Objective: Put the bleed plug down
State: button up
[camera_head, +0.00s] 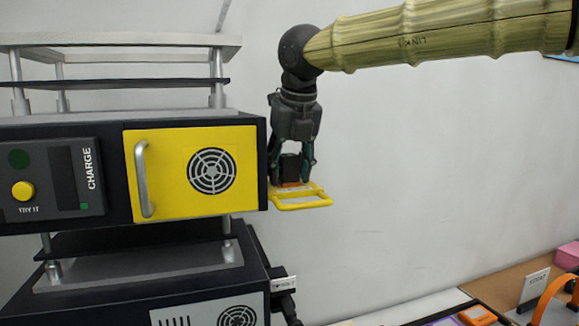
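My gripper (292,165) points straight down just right of the yellow-fronted unit. Its two fingers close on the sides of a small black block (291,168). An orange layer and a flat yellow loop handle (304,203) show directly under the block. I take this piece to be the bleed plug, but no label on it confirms that. The loop's left end lies close to the unit's right side; I cannot tell whether it touches. No surface shows directly under the loop.
The yellow door (180,160) has a silver handle and round vent. A black fitting with a white tag (284,284) juts from the lower unit. At bottom right, a table (440,308) holds a small sign (534,286), an orange arch (550,297) and a pink box (568,256).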

jog(key=shift+r, duration=0.15)
jog(key=b+v, duration=0.4)
jog(key=v, duration=0.8)
